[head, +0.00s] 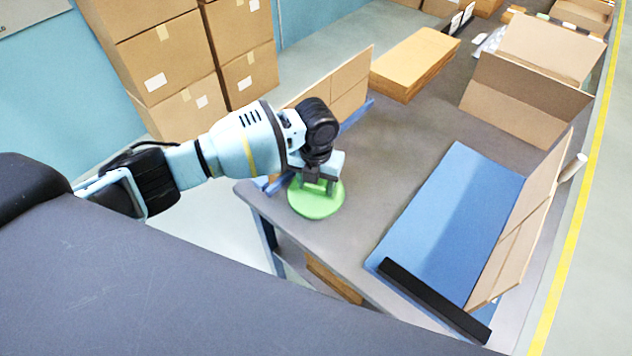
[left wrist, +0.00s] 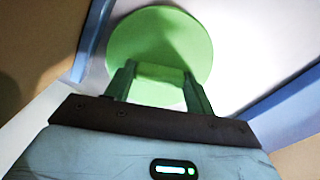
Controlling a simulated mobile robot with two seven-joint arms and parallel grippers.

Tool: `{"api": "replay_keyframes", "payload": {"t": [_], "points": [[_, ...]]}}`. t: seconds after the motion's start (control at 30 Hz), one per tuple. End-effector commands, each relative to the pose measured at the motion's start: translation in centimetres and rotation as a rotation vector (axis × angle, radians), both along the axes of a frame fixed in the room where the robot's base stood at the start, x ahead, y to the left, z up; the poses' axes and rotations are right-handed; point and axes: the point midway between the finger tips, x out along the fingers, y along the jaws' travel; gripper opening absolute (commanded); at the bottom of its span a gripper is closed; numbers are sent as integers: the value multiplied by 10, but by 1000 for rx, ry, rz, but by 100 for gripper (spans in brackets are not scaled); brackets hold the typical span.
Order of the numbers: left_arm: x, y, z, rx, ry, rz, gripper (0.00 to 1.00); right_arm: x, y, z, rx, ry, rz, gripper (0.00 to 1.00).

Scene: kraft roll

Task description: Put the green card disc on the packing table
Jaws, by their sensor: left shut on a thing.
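The green card disc (head: 316,200) is at the near left corner of the grey packing table (head: 400,150) in the head view. My left gripper (head: 318,186) is over the disc and shut on it. In the left wrist view the disc (left wrist: 160,45) lies beyond the two green-looking fingers (left wrist: 160,88), which are at its near part. The disc looks close to the tabletop; I cannot tell whether it touches it. The gripper hides part of the disc. My right gripper is not in view.
A blue mat (head: 450,220) with a black bar (head: 433,300) lies on the table's right side, beside a standing cardboard sheet (head: 520,230). A cardboard stack (head: 415,62) and an open box (head: 520,95) are farther back. The table's middle is clear. Stacked cartons (head: 165,70) stand behind left.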

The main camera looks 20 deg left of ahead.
Motion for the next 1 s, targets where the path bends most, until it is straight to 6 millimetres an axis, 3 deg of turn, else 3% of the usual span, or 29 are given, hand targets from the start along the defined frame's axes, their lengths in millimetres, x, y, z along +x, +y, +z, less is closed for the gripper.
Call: {"api": "replay_keyframes", "payload": {"t": [0.2, 0.23, 0.37, 0.77, 1.0], "points": [[0, 0, -5, 0, 1, 0, 30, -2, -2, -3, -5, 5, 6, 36], [0, 0, -4, 0, 1, 0, 58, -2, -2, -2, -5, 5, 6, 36], [0, 0, -4, 0, 1, 0, 75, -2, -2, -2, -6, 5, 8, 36], [0, 0, 4, -1, -2, 0, 76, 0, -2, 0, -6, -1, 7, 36], [1, 0, 45, -2, -6, 0, 76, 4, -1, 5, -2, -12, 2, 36]]}}
